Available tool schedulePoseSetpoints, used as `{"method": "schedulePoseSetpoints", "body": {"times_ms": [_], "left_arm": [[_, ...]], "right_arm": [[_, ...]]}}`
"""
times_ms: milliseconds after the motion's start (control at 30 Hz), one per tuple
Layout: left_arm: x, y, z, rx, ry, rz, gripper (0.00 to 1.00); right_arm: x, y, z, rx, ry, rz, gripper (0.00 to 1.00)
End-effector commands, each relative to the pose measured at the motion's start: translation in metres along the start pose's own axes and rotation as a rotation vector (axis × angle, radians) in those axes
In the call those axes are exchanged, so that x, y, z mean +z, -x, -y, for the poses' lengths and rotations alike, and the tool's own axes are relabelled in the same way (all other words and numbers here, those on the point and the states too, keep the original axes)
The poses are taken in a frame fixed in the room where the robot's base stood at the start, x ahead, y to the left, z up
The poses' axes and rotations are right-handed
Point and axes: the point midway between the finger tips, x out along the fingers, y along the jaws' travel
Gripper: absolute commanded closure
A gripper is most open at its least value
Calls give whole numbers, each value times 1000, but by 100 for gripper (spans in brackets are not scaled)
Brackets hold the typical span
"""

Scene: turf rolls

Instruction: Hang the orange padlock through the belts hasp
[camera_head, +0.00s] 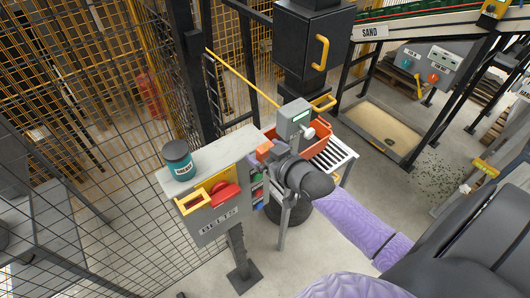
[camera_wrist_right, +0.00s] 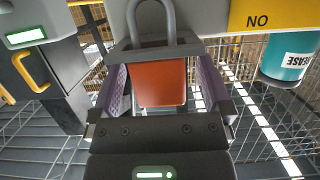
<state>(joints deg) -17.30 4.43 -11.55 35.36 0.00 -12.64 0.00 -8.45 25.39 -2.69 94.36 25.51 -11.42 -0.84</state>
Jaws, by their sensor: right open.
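The orange padlock (camera_wrist_right: 160,83) sits between the purple finger pads of my right gripper (camera_wrist_right: 165,92) in the wrist view, with its grey shackle upward. The fingers are open around it. In the head view my right gripper (camera_head: 275,158) is beside the right end of the belts box, with the orange padlock (camera_head: 264,150) at its tip. The grey belts box (camera_head: 210,226) carries a yellow plate (camera_head: 191,203) and a red handle (camera_head: 224,194). I cannot make out the hasp opening. My left gripper is not in view.
A teal grease tub (camera_head: 178,160) stands on the ledge (camera_head: 216,151) above the box. Wire mesh fencing (camera_head: 90,210) runs along the left.

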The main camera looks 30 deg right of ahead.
Motion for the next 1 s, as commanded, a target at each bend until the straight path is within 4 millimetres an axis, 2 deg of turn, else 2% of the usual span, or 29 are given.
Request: {"method": "schedulePoseSetpoints", "body": {"times_ms": [200,233,600,700,900,1000], "left_arm": [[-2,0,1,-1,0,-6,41],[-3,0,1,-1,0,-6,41],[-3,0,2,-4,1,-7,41],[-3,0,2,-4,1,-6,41],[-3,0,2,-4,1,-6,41],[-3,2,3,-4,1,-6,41]], "right_arm": [[0,-2,0,0,0,1,0],[0,-2,0,0,0,1,4],[0,-2,0,0,0,1,83],[0,-2,0,0,0,1,100],[0,-2,0,0,0,0,100],[-8,0,0,0,0,-3,100]]}}
